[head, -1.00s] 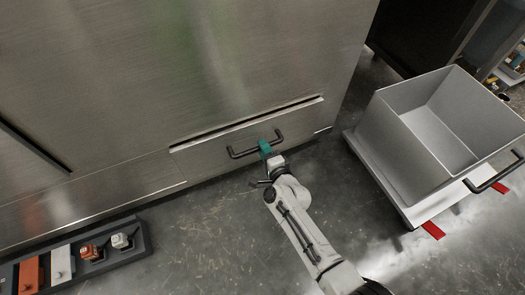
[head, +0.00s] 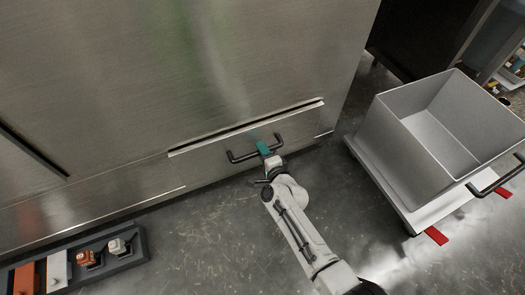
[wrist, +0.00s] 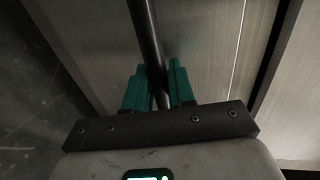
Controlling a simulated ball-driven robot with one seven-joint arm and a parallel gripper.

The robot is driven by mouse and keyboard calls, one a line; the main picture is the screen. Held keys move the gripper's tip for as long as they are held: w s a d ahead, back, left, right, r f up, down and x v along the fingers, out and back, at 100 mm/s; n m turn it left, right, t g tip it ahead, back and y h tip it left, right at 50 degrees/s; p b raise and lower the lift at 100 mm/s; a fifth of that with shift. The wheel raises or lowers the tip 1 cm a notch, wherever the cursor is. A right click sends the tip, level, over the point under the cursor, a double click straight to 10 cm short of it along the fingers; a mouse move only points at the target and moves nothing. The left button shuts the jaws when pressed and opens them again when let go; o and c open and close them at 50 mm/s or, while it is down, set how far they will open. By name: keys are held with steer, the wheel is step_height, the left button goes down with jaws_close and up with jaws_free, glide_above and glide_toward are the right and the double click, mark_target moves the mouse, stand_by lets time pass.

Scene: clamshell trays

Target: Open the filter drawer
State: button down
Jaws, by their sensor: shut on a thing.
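The filter drawer (head: 217,150) is a steel front low on the large steel machine. A dark gap and a bright lip show along its top edge. Its black bar handle (head: 240,158) runs across the front; it also shows in the wrist view (wrist: 146,35). My gripper (head: 264,148) has teal fingers and is shut on the handle near its middle. In the wrist view the two teal fingers (wrist: 158,88) stand on either side of the bar. The inside of the drawer is hidden.
A grey open bin (head: 420,140) on a white wheeled base with red parts stands on the floor at right. A dark tray (head: 130,258) with orange and white items lies at lower left.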

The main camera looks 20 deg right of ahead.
steer(key=shift+s, duration=0.1)
stand_by(0.3)
steer(key=f+p+v, duration=0.2)
steer(key=f+v, duration=0.1)
steer(key=v, duration=1.4)
steer(key=s+f+p+v, duration=0.1)
steer(key=f+p+v, duration=0.2)
steer(key=v, duration=1.4)
steer(key=shift+s+f, duration=0.6)
steer(key=c, duration=1.1)
jaws_free()
